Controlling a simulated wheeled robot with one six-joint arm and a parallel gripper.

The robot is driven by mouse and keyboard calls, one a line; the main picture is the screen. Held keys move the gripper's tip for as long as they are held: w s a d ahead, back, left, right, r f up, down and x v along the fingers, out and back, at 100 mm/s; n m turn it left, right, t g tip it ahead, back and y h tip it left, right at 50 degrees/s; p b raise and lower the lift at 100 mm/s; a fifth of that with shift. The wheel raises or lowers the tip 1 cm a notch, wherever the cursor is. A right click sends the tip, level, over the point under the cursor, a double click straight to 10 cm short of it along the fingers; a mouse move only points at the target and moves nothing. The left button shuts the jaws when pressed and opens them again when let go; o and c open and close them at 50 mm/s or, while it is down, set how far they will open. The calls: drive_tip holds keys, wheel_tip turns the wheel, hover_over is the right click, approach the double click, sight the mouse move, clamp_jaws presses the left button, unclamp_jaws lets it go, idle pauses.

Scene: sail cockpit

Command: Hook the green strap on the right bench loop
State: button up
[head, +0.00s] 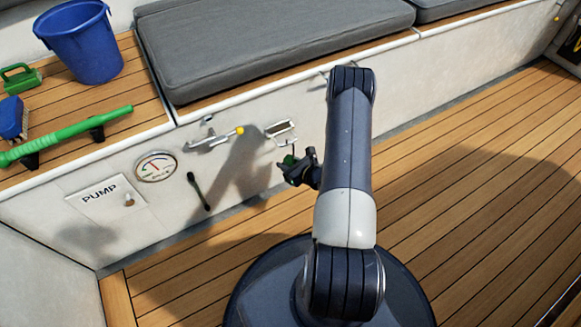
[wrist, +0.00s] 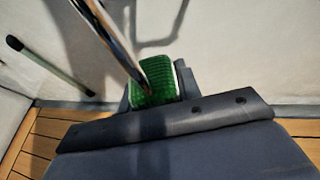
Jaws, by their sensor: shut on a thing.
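My gripper (head: 305,169) is in front of the bench's white side wall and is shut on the green strap (head: 289,160). In the wrist view the green ribbed strap (wrist: 160,82) sits between the dark jaws (wrist: 156,98). A shiny metal rod crosses in front of it; it looks like the strap's hook. A metal loop (head: 281,128) on the bench wall is just above the gripper. Another metal fitting (head: 322,70) higher up is partly hidden by my arm; I cannot tell which is the right loop. I see no hook seated in a loop.
Left of the loop are a lever with a yellow tip (head: 218,138), a dark handle (head: 198,191), a gauge (head: 155,166) and a PUMP plate (head: 106,200). The deck at right is clear.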

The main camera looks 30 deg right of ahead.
drive_tip(key=w+f+b, duration=0.1)
drive_tip(key=b, duration=0.1)
drive_tip(key=w+f+b, duration=0.1)
drive_tip(key=w+f, duration=0.1)
drive_tip(key=shift+w+f+b, duration=0.15)
drive_tip(key=shift+f+b, duration=0.1)
drive_tip(key=shift+b, duration=0.1)
idle(0.3)
drive_tip(key=o, duration=1.3)
drive_tip(key=shift+c, duration=0.2)
drive_tip(key=p+v, duration=0.3)
drive_tip(key=v, duration=0.8)
drive_tip(key=shift+p, duration=0.35)
drive_tip(key=shift+w+a, duration=0.1)
